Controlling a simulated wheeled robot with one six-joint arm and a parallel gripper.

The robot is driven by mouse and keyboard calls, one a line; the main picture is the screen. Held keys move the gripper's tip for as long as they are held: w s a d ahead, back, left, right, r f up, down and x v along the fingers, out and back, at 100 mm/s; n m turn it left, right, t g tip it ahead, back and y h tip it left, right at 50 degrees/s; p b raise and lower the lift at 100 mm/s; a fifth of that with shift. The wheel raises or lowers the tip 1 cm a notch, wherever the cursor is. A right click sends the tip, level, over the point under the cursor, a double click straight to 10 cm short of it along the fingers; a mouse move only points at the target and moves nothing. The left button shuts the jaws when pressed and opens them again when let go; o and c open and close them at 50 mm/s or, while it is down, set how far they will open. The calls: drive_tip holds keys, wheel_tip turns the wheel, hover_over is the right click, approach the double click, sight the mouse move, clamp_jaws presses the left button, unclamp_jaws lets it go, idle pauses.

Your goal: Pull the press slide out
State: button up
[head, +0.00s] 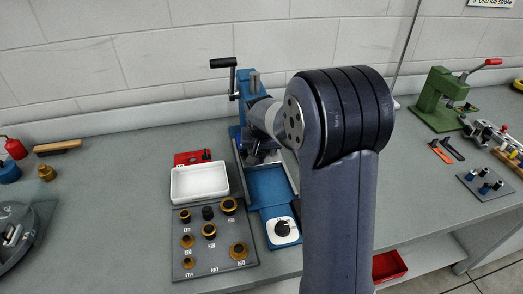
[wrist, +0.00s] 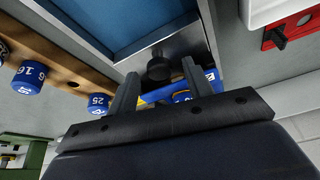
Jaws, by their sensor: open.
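The blue press (head: 254,85) with a black crank stands against the wall, partly hidden behind my arm. Its long blue bed or slide (head: 266,186) runs toward me. In the wrist view a blue panel (wrist: 120,20) meets a grey metal plate (wrist: 190,42) with a dark round knob (wrist: 159,70). My gripper (wrist: 160,85) is open, with its two fingers on either side of that knob in the picture; I cannot tell whether they touch it. In the head view my gripper (head: 262,156) is low at the press, largely hidden.
A white tray (head: 200,182) and a red case (head: 192,157) lie left of the press. A grey board (head: 214,252) with several ringed parts is in front. A white plate with a black knob (head: 282,229) is at the bed's near end. A green press (head: 437,98) stands right.

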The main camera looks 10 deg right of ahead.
drive_tip(key=shift+c, duration=0.3)
clamp_jaws()
idle(0.3)
